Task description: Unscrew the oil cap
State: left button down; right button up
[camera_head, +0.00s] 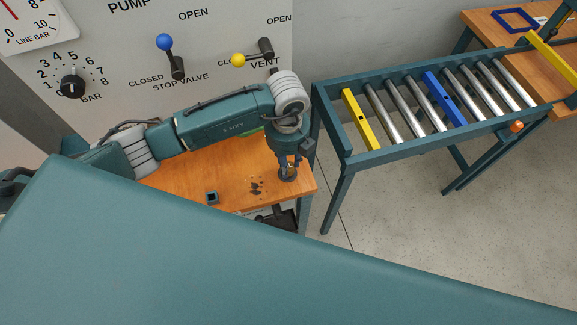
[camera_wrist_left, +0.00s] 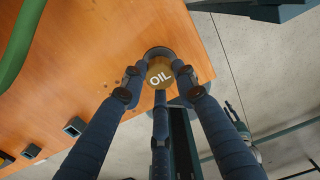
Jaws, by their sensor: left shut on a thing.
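The oil cap (camera_wrist_left: 160,74) is a round brass-coloured cap marked "OIL" in the left wrist view. It sits on a dark round collar (camera_wrist_left: 158,52) near the edge of the wooden top. My left gripper (camera_wrist_left: 160,79) is shut on the cap, with its blue fingers around its sides. In the head view my left gripper (camera_head: 287,170) points down at the right end of the wooden table, and its fingers largely hide the cap. My right gripper is not in view.
The wooden table (camera_head: 230,190) has a small square socket (camera_head: 212,198) and dark stains (camera_head: 256,187). A roller conveyor (camera_head: 372,158) stands to the right. A panel (camera_head: 120,60) with valves and gauges rises behind. A green curved tube (camera_wrist_left: 22,40) shows in the wrist view.

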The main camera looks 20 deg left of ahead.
pick_arm(q)
jog(key=shift+r, duration=0.1)
dwell(0.5)
jog(key=shift+r+p, duration=0.5)
jog(key=shift+r, duration=0.05)
jog(key=shift+r+p, duration=0.7)
jog(key=shift+r, duration=0.25)
